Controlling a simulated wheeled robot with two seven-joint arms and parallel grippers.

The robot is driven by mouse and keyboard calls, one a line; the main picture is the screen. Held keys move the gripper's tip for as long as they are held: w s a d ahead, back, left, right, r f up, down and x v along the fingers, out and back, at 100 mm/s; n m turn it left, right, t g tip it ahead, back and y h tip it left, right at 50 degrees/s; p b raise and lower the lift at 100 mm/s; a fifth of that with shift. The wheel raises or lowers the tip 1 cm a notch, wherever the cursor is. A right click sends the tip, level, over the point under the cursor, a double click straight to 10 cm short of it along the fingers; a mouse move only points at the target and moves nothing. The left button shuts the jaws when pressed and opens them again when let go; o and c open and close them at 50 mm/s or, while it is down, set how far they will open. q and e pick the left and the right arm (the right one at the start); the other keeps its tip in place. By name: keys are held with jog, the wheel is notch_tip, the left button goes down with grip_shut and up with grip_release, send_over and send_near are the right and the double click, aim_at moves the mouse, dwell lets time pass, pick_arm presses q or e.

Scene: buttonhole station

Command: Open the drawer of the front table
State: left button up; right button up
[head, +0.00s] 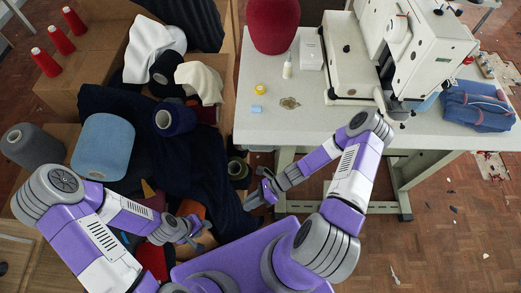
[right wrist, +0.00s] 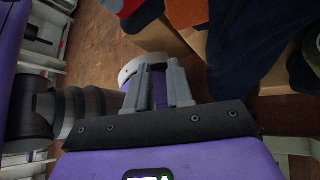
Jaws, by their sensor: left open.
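A white table (head: 262,127) with a sewing machine stands at the upper right in the head view. No drawer front or handle can be made out on it from above. My right gripper (head: 257,188) hangs in front of the table's near left corner, apart from it. It is empty, and its two fingers stand apart in the right wrist view (right wrist: 160,85). My left gripper (head: 195,232) is open over the dark cloth and coloured pieces at the lower left, and I cannot tell whether it touches them.
A white sewing machine (head: 428,50), a red rounded form (head: 272,24) and folded blue cloth (head: 478,108) are on the table. Boxes with yarn cones (head: 102,147) and dark cloth (head: 205,150) crowd the left. Wooden floor (head: 440,235) is open at the lower right.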

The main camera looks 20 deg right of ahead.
jog(key=w+d+r+m+t, duration=0.2)
jog(key=w+d+m+t, duration=0.5)
jog(key=m, duration=0.3)
jog(key=w+d+r+m+t, duration=0.3)
jog(key=w+d+m+t, duration=0.1)
jog(key=d+m+t, duration=0.4)
jog(key=shift+m+g+y, duration=0.4)
jog(key=shift+m+g, duration=0.1)
jog(key=shift+m, duration=0.2)
jog(key=b+x, duration=0.1)
jog(key=x, duration=0.5)
jog(key=shift+w+a+f, duration=0.1)
jog(key=shift+w, duration=0.2)
jog(key=shift+c, duration=0.5)
grip_shut()
